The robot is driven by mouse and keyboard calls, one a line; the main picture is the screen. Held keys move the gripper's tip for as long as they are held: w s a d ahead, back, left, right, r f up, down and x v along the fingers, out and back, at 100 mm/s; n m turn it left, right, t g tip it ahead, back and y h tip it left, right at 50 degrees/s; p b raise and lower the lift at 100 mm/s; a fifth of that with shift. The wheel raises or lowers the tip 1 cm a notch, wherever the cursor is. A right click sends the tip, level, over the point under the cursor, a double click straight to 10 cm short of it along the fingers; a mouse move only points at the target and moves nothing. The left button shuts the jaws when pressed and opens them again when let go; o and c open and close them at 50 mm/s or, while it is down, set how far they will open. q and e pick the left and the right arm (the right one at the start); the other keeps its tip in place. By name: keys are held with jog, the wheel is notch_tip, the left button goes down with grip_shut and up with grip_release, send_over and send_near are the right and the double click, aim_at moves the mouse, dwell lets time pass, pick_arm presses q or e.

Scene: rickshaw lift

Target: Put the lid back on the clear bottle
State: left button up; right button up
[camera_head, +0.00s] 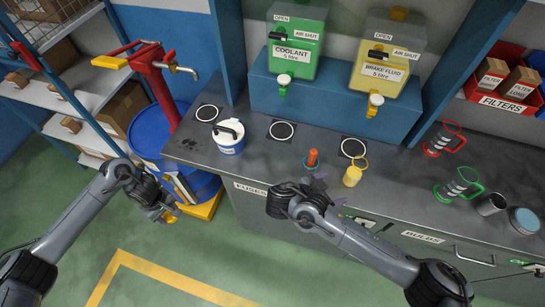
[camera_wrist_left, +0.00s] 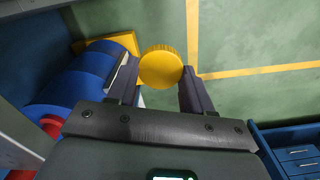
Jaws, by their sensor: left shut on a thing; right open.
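My left gripper (camera_head: 168,214) is out over the floor, in front of the blue drum. It is shut on a round yellow lid (camera_wrist_left: 161,68), which sits between its fingers in the left wrist view. My right gripper (camera_head: 316,184) is open at the bench's front edge. It is just in front of a small orange item (camera_head: 312,159) with a teal base and left of a small yellow container (camera_head: 353,175) with a yellow ring at its top. I cannot tell for certain which item is the clear bottle; the right gripper may hide part of it.
The grey bench (camera_head: 260,170) carries a white-and-blue tub (camera_head: 229,142), a red-handled jug (camera_head: 443,140) and a green-handled jug (camera_head: 459,185). Green coolant (camera_head: 296,45) and yellow brake fluid (camera_head: 386,75) dispensers stand behind. A blue drum (camera_head: 155,135) with a red pump stands left.

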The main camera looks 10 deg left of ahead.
aim_at(352, 170)
pick_arm(q)
jog(key=shift+n, duration=0.4)
jog(key=s+a+f, duration=0.1)
jog(key=s+a, duration=0.1)
jog(key=s+a+f+b, duration=0.1)
jog(key=a, duration=0.1)
jog(key=shift+s+f, duration=0.25)
jog(key=shift+f, duration=0.05)
pick_arm(e)
jog(key=shift+t+h, duration=0.5)
jog(key=w+r, duration=0.1)
jog(key=w+d+r, duration=0.1)
jog(key=w+r, duration=0.1)
jog(key=shift+w, duration=0.25)
jog(key=b+x, duration=0.5)
jog(key=b, duration=0.1)
jog(key=shift+d+f, duration=0.15)
jog(key=shift+x, duration=0.8)
pick_arm(q)
notch_tip(352, 170, down, 6)
jog(key=shift+f, duration=0.1)
pick_arm(e)
jog(key=shift+f+x, duration=0.15)
jog(key=shift+x, duration=1.15)
jog(key=shift+f+x, duration=0.2)
jog(key=shift+x, duration=1.1)
jog(key=shift+a, duration=0.25)
jog(key=shift+c, duration=0.3)
